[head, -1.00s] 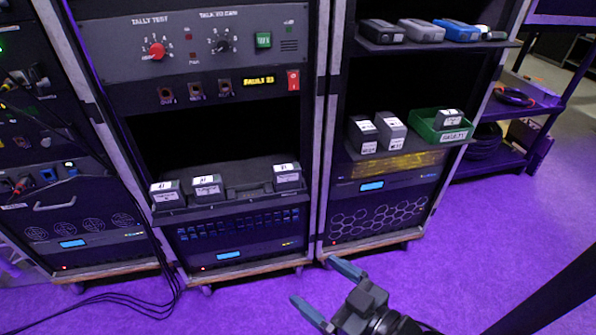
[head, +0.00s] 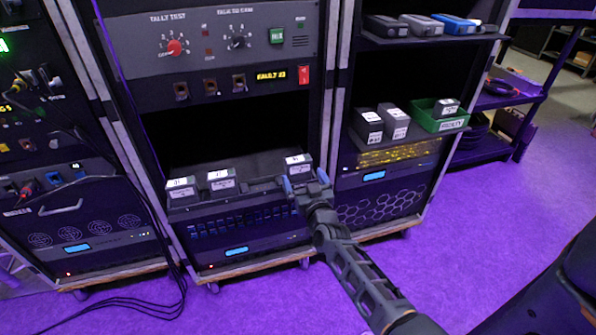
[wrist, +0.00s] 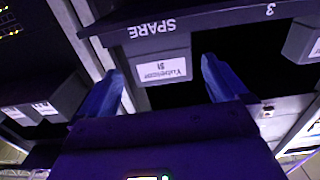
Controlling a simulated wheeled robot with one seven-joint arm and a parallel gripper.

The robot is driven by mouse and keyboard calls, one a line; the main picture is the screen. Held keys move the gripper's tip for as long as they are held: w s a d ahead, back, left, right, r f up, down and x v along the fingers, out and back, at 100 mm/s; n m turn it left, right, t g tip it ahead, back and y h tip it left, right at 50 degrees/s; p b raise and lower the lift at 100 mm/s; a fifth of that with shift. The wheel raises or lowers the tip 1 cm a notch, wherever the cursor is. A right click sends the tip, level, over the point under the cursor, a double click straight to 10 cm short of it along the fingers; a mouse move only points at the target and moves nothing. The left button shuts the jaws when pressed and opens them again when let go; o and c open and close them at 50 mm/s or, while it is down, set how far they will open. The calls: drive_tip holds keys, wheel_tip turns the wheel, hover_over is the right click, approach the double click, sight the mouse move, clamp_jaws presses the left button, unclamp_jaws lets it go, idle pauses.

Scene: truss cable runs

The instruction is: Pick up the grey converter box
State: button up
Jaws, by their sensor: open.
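A dark grey box with a white label (head: 298,164) sits at the right end of the middle rack's tray. In the wrist view, a grey box with a white label (wrist: 164,71) shows between my fingers, against a dark strip lettered "SPARE" (wrist: 185,22). My gripper (head: 305,182) is open and empty, just in front of the right-end box. It also shows in the wrist view (wrist: 162,92), with a blue finger on each side of the box. I cannot tell whether they touch. A lighter grey flat box (head: 421,26) lies on the upper right shelf. No label readable in the head view names a converter.
Two similar boxes (head: 182,190) (head: 221,182) sit farther left on the tray. The right rack holds two boxes (head: 367,126) (head: 395,123) beside a green bin (head: 425,122). A rack post (head: 333,120) stands close right of my gripper. Cables (head: 140,302) lie on the floor.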

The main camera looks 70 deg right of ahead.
sight(300, 172)
drive_tip(key=b+x, duration=0.1)
drive_tip(key=x, duration=0.3)
drive_tip(key=shift+w+d+f, duration=0.1)
drive_tip(key=shift+w+f, duration=0.05)
drive_tip(key=shift+f, duration=0.05)
drive_tip(key=shift+w+d+b, duration=0.35)
drive_tip(key=shift+w+d, duration=0.1)
drive_tip(key=shift+d, duration=0.05)
drive_tip(key=shift+r, duration=0.1)
drive_tip(key=shift+c, duration=0.2)
drive_tip(key=c, duration=1)
wheel_tip(300, 172, up, 10)
drive_tip(key=p, duration=0.8)
